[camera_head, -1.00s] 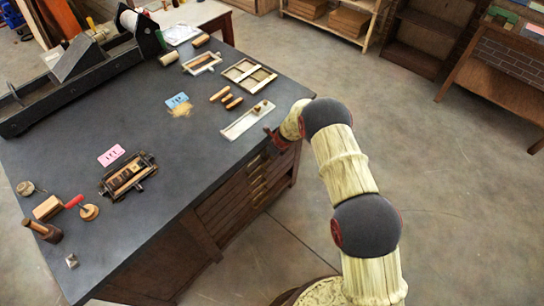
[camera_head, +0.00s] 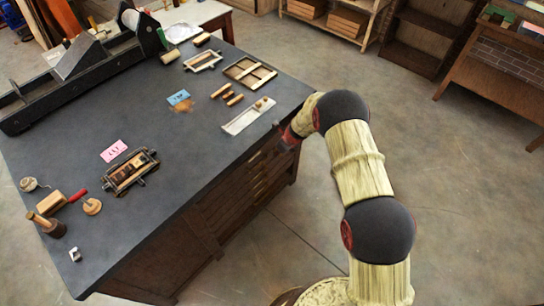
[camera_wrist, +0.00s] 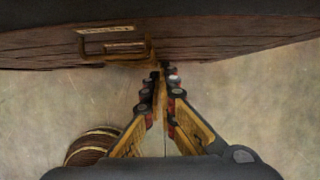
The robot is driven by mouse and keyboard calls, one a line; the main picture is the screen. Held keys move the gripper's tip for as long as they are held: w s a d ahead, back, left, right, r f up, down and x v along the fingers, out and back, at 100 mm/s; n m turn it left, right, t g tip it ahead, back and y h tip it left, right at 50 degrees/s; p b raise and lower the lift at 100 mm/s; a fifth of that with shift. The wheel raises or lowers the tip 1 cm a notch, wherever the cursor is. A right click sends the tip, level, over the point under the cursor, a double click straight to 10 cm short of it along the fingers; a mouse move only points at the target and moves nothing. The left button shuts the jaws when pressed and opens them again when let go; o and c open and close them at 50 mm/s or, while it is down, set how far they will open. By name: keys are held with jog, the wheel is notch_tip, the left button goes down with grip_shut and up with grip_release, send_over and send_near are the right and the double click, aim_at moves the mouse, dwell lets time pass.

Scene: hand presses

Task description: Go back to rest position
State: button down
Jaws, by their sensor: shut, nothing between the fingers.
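My gripper (camera_wrist: 163,92) is shut and empty in the wrist view, its fingertips together. It points toward the wooden drawer front (camera_wrist: 60,45) of the cabinet, which has a metal handle (camera_wrist: 113,44). I cannot tell whether the fingertips touch the wood. In the head view my arm rises at the right of the cabinet, and the gripper (camera_head: 287,140) hangs beside the dark worktop's (camera_head: 215,130) right edge, partly hidden by my wrist.
The worktop holds a small press (camera_head: 131,171), a pink card (camera_head: 114,151), a blue card (camera_head: 178,97), a white tray (camera_head: 248,115) and a wooden frame (camera_head: 250,72). Open floor (camera_head: 450,190) lies to the right. A shelf (camera_head: 425,38) stands behind.

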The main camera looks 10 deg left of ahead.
jog(key=v, duration=0.6)
jog(key=shift+d+r+p, duration=0.15)
jog(key=shift+d+p, duration=0.1)
jog(key=shift+p, duration=0.15)
jog(key=shift+s, duration=0.1)
